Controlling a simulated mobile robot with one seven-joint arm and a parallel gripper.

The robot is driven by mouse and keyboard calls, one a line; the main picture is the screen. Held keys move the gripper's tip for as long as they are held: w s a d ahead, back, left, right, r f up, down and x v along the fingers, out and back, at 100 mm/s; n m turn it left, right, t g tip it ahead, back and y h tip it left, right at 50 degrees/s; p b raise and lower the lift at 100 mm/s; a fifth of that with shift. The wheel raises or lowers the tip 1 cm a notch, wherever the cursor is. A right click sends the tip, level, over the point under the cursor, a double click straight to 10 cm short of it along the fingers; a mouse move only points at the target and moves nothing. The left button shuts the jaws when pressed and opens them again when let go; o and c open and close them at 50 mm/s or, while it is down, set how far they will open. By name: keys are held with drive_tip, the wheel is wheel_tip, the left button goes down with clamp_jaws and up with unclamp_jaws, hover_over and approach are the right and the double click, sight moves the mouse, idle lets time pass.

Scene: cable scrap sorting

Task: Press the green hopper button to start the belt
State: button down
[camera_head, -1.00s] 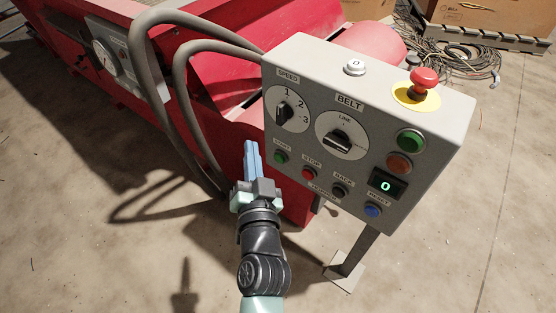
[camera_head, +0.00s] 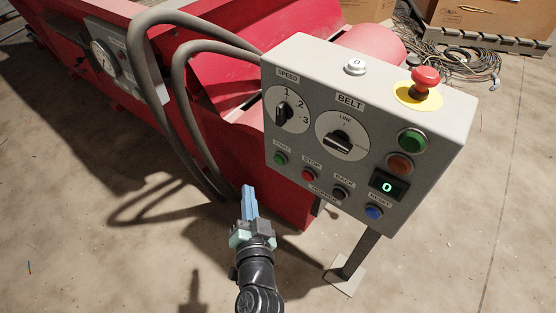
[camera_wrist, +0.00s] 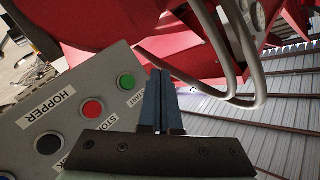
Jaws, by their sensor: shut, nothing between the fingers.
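The green START button (camera_head: 280,158) is in the lower row of the grey control panel (camera_head: 440,135), above the HOPPER label. In the wrist view the green button (camera_wrist: 127,81) shows just left of my fingertips, with the red STOP button (camera_wrist: 92,109) further left. My gripper (camera_head: 249,188) is shut and empty, below and left of the green button in the head view, with a visible gap in the picture. In the wrist view my gripper (camera_wrist: 160,72) has its blue fingers together. Its distance from the panel face is hard to tell.
The panel also carries a BELT switch (camera_head: 340,143), a speed dial (camera_head: 285,111), a red emergency stop (camera_head: 425,80), a larger green button (camera_head: 411,140) and a display reading 0 (camera_head: 387,186). Grey hoses (camera_head: 182,95) loop left of the panel beside the red machine (camera_head: 215,80).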

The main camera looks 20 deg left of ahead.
drive_tip(key=w+d+b, duration=0.2)
drive_tip(key=w, duration=0.5)
drive_tip(key=shift+d+b, duration=0.3)
drive_tip(key=shift+d, duration=0.05)
drive_tip(key=shift+w, duration=0.15)
idle(1.6)
drive_tip(key=shift+w+d+b, duration=0.1)
drive_tip(key=shift+w+b, duration=0.2)
drive_tip(key=shift+w, duration=0.05)
drive_tip(key=shift+w+d+b, duration=0.2)
drive_tip(key=shift+w+b, duration=0.1)
drive_tip(key=shift+w, duration=0.15)
idle(0.7)
drive_tip(key=shift+s, duration=0.1)
drive_tip(key=shift+s+a+p, duration=0.3)
drive_tip(key=shift+s+p, duration=0.05)
drive_tip(key=shift+s, duration=0.4)
drive_tip(key=shift+s+a+p, duration=0.3)
drive_tip(key=shift+s, duration=0.5)
drive_tip(key=shift+s+a+p, duration=0.3)
drive_tip(key=shift+s+p, duration=0.05)
drive_tip(key=shift+s, duration=0.4)
drive_tip(key=shift+s+a+p, duration=0.3)
drive_tip(key=shift+s, duration=0.5)
